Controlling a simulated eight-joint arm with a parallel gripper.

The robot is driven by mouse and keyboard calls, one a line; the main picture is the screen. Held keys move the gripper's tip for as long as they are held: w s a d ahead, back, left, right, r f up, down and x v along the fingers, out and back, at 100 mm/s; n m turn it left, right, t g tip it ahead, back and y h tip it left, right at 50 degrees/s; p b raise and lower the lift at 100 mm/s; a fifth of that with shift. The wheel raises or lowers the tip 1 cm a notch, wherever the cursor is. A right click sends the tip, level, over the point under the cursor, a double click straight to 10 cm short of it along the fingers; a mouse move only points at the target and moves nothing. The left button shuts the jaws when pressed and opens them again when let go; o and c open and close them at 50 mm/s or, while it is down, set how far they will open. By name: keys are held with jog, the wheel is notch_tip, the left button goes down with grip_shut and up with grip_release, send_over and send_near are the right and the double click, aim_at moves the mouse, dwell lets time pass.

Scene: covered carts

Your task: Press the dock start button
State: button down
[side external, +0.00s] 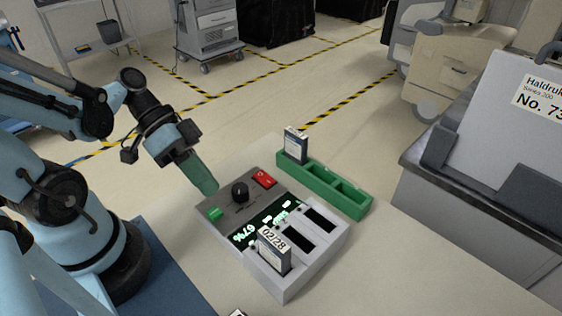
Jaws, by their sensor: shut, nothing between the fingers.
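The dock (218,198) is a grey box on the table with a dark knob, a red rocker switch (264,179) and a small green button (215,213) at its left corner. I take the green button to be the start button; no label on it is readable. A lit display (245,233) shows 67%. A module marked 02/28 (273,250) stands upright in the dock's front slot; the other two slots look empty. My gripper (207,188) is shut and empty, its green fingers pointing down, a little above and behind the green button and apart from it.
A green rack (345,199) behind the dock holds one upright module (295,146) in its left compartment; its other compartments look empty. A large grey machine (495,115) stands at the right.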

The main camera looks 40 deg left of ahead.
aim_at(211, 209)
jog(key=shift+f, duration=1.65)
jog(key=shift+f, duration=0.25)
dwell(0.9)
jog(key=shift+f, duration=0.2)
jog(key=shift+r, duration=0.15)
dwell(0.4)
jog(key=shift+r, duration=0.3)
jog(key=shift+r, duration=0.1)
jog(key=shift+r, duration=2.4)
